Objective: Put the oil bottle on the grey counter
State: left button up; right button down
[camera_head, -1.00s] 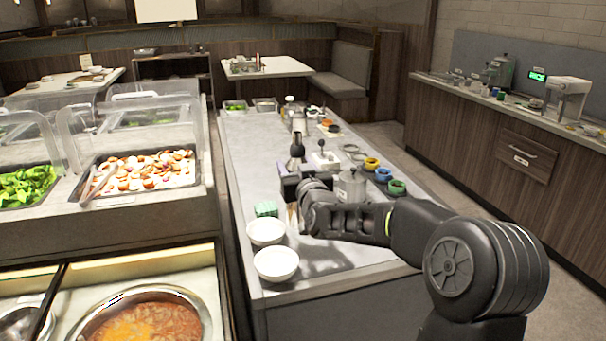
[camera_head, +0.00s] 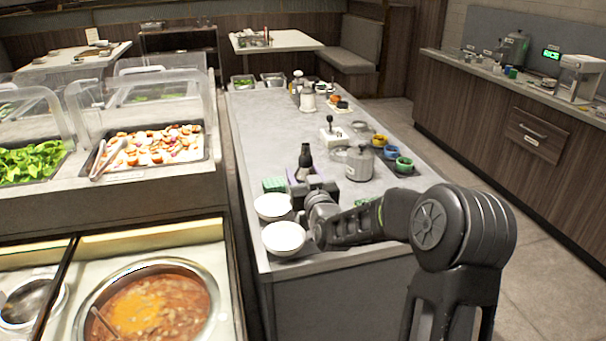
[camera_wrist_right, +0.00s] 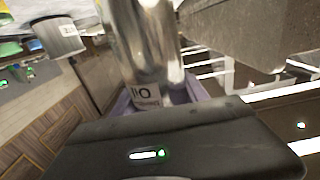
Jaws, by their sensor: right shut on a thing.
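The oil bottle (camera_head: 305,158) stands out above my right gripper in the head view, its dark spout pointing up. My right gripper (camera_head: 308,184) is shut on it over the near part of the grey counter (camera_head: 262,120). In the right wrist view the shiny bottle (camera_wrist_right: 145,45) shows its label upside down, between the purple finger pads (camera_wrist_right: 185,92). The gripper hides the bottle's lower part in the head view, so I cannot tell whether its base touches the counter. My left gripper is not in view.
Two white bowls (camera_head: 283,238) and a green block (camera_head: 275,184) lie close to the left of the gripper. A metal canister (camera_head: 359,163) and coloured sauce cups (camera_head: 404,165) stand to the right. The counter's middle, further back, is clear.

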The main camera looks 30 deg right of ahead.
jog(key=shift+f, duration=0.1)
jog(key=shift+f, duration=0.15)
jog(key=c, duration=0.6)
grip_release()
jog(key=shift+r, duration=0.25)
jog(key=shift+s+a+f, duration=0.1)
jog(key=shift+s+f, duration=0.05)
jog(key=shift+s, duration=0.25)
jog(key=b+v, duration=0.2)
jog(key=v, duration=0.9)
jog(key=shift+s+a, duration=0.1)
jog(key=shift+s, duration=0.05)
